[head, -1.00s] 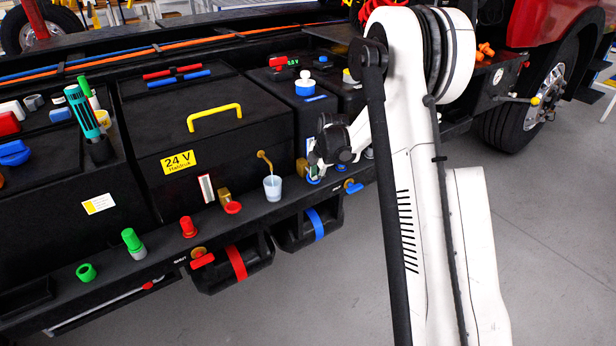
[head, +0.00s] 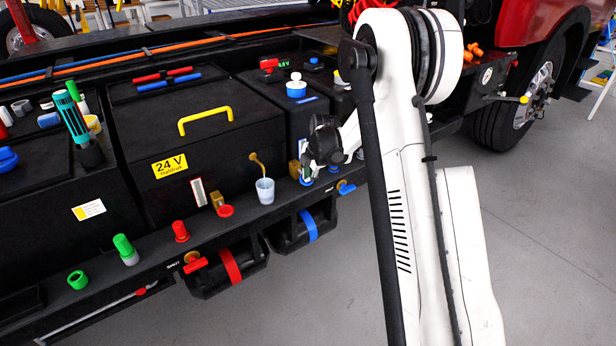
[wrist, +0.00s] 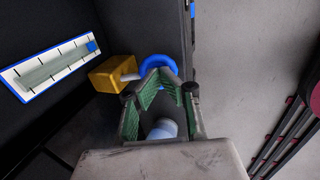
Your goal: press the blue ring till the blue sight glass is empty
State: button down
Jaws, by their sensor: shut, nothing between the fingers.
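The blue ring (wrist: 154,63) sits at the end of a short pale stem on a brass block (wrist: 112,72) in the wrist view. My gripper (wrist: 160,76) is shut with nothing between its green-padded fingers. Its tips overlap the ring's lower edge in this view; I cannot tell whether they touch it. The blue-framed sight glass (wrist: 48,66) is at the left. Its tube looks grey-green, with a small blue patch at the right end. In the head view my gripper (head: 306,172) is at the shelf beside the brass block (head: 293,172) and mostly hides the ring and glass.
A white-blue cylinder (wrist: 162,129) shows below my fingers. In the head view a cup (head: 265,190) stands left of my gripper, with a red knob (head: 225,211) farther left. A blue-handled valve (head: 346,188) is close on the right. The floor in front is clear.

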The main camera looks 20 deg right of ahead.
jog(key=shift+r, duration=0.2)
dwell(0.5)
jog(key=shift+r, duration=0.6)
jog(key=shift+p, duration=0.3)
jog(key=shift+r, duration=0.3)
jog(key=w+a+r+p+v, duration=0.1)
jog(key=w+p+v, duration=0.1)
jog(key=v, duration=1.1)
jog(key=shift+w+d+p, duration=0.25)
jog(key=shift+p, duration=0.1)
